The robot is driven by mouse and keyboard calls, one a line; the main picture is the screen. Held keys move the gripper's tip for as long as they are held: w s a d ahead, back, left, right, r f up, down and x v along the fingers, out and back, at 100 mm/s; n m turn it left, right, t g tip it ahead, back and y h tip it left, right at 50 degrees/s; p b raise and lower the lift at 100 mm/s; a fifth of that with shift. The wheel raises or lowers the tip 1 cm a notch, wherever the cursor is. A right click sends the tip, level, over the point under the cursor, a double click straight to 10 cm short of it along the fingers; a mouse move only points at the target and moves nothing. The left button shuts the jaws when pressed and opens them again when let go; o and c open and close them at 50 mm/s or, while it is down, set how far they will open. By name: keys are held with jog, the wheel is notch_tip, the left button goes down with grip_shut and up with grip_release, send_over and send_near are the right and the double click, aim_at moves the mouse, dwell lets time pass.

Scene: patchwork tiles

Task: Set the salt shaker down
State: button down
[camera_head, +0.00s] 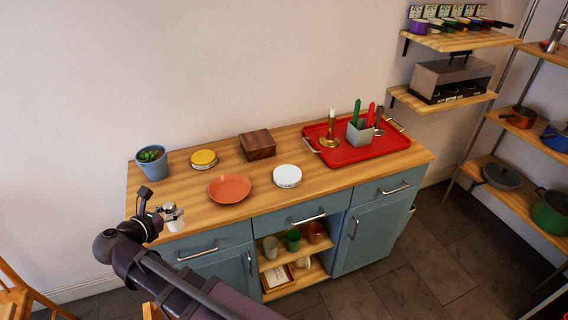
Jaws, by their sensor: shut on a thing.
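My gripper (160,213) is at the front left of the wooden-topped counter (190,205), with my dark arm reaching up from the bottom of the picture. It is shut on a small whitish salt shaker (174,219), which looks upright. The shaker shows against the counter's front left edge. I cannot tell whether it touches the top or hangs above or in front of it. Part of the shaker is hidden by the gripper.
An orange plate (230,189), a white round tin (287,176), a yellow tin (203,159), a wooden box (257,145) and a potted plant (152,160) stand on the counter. A red tray (345,154) holds a candlestick and utensil holder. Bare wood lies left of the plate.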

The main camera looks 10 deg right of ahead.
aim_at(171, 230)
jog(key=shift+s+a+f+b, duration=0.3)
jog(key=shift+f+b, duration=0.2)
jog(key=shift+f, duration=0.2)
jog(key=shift+s+a+f+b, duration=0.2)
jog(key=shift+a+f+b, duration=0.25)
jog(key=shift+f, duration=0.2)
jog(key=shift+m+h, duration=0.3)
jog(key=w+a+f+b, duration=0.1)
jog(key=w+a, duration=0.2)
jog(key=w, duration=1)
jog(key=shift+a+f, duration=0.1)
jog(key=shift+a, duration=0.05)
jog(key=shift+w+a+f+b, duration=0.25)
jog(key=shift+w+f+b, duration=0.9)
jog(key=shift+w+b, duration=0.1)
jog(key=shift+f+b, duration=0.7)
jog(key=shift+f, duration=0.05)
